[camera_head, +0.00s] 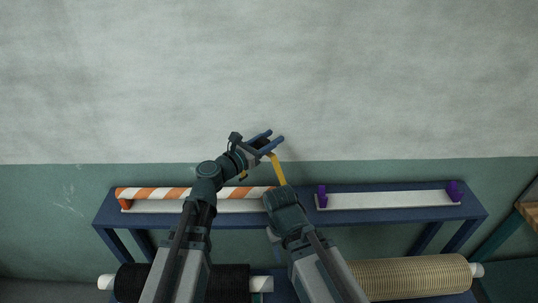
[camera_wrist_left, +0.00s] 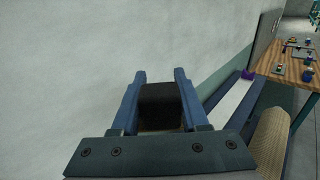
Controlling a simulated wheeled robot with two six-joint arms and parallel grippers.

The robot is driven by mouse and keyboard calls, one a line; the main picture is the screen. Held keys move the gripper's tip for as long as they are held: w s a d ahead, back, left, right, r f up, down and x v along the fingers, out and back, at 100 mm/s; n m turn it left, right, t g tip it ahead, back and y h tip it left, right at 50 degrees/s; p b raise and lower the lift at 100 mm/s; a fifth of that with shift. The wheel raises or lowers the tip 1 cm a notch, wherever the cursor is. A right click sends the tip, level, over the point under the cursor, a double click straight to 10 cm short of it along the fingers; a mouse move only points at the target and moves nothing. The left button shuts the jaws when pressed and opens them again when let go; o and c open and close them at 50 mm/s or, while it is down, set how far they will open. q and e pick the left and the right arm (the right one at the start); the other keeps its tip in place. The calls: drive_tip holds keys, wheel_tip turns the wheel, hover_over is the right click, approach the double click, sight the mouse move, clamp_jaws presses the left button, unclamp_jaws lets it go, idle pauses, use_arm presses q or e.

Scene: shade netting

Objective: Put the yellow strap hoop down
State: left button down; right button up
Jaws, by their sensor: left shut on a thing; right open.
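The yellow strap hoop (camera_head: 279,171) shows as a yellow strip below my left gripper (camera_head: 273,141), with a small yellow bit on the other side of the wrist. My left gripper is raised in front of the wall, above the blue rack, and shut on the hoop. In the left wrist view a black piece (camera_wrist_left: 160,104) lies between the fingers of my left gripper (camera_wrist_left: 160,88). My right gripper (camera_head: 283,203) is lower, in front of the rack, close to the strip's lower end. Its fingers are hidden, and I cannot tell whether it touches the strip.
The blue rack (camera_head: 395,215) carries an orange-and-white striped bar (camera_head: 165,194) at left. At right is an empty white strip (camera_head: 390,200) between purple brackets (camera_head: 453,191). Below hang a black roll (camera_head: 130,283) and a tan roll (camera_head: 415,277). A wooden table (camera_wrist_left: 290,65) stands far right.

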use_arm(q)
drive_tip(key=w+f+b, duration=0.4)
drive_tip(key=f+b, duration=0.2)
drive_tip(key=shift+w+f+b, duration=0.35)
drive_tip(key=shift+f+b, duration=0.05)
use_arm(e)
wheel_tip(320, 180, down, 7)
drive_tip(key=w, duration=0.1)
drive_tip(key=shift+a, duration=0.2)
use_arm(q)
drive_tip(key=f+b, duration=0.4)
drive_tip(key=shift+w+f+b, duration=0.25)
drive_tip(key=shift+f+b, duration=0.1)
drive_tip(key=shift+f, duration=0.05)
use_arm(e)
drive_tip(key=f, duration=0.4)
drive_tip(key=shift+w+a+f, duration=0.1)
drive_tip(key=shift+w+f, duration=0.1)
drive_tip(key=shift+f, duration=0.05)
use_arm(q)
drive_tip(key=shift+s, duration=0.1)
use_arm(e)
drive_tip(key=shift+f, duration=0.1)
use_arm(q)
drive_tip(key=shift+f, duration=0.2)
drive_tip(key=shift+c, duration=2.1)
unclamp_jaws()
drive_tip(key=shift+r, duration=0.1)
